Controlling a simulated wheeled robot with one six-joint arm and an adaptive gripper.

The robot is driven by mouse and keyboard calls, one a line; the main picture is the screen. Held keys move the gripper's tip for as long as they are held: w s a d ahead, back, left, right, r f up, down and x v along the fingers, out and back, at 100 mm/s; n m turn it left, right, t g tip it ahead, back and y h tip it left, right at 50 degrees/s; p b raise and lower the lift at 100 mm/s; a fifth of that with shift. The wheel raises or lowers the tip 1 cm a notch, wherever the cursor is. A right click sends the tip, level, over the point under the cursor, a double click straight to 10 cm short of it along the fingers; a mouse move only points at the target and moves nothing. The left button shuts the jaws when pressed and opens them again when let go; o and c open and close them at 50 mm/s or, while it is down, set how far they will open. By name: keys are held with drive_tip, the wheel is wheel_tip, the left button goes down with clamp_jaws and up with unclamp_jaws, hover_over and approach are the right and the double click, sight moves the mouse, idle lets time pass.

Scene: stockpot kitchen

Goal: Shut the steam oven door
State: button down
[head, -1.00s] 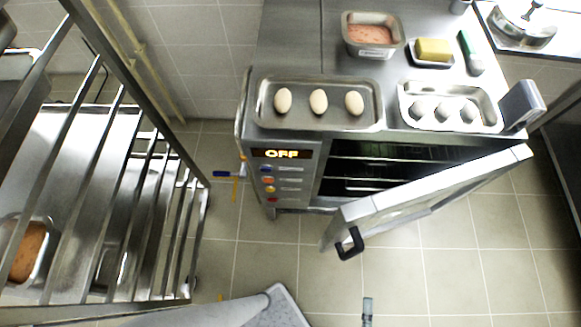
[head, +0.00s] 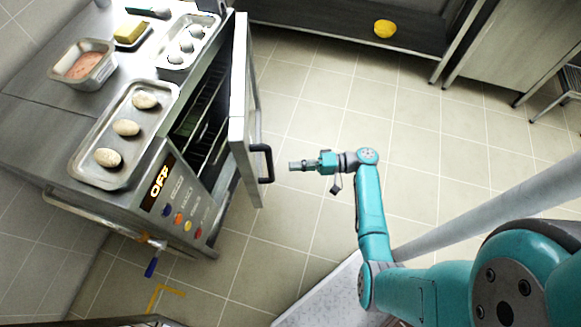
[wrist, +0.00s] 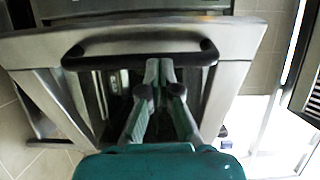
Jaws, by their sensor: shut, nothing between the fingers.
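The steam oven (head: 180,190) stands at the left in the head view, its panel reading OFF. Its door (head: 240,100) is swung partly open, hinged at the far side, and dark racks show inside. A black bar handle (head: 262,163) is on the door's outer face. My gripper (head: 293,166) is shut and empty, to the right of the handle and pointing at it, with a small gap in the head view. In the wrist view, the door (wrist: 235,45) and the handle (wrist: 100,62) lie ahead of my closed fingertips (wrist: 160,65); contact cannot be told.
A low shelf (head: 340,30) holds a yellow item (head: 385,28). Floor (head: 310,120) around the door is clear.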

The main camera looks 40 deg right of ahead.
sight(253, 168)
drive_tip(key=x, duration=1.1)
drive_tip(key=shift+d, duration=0.1)
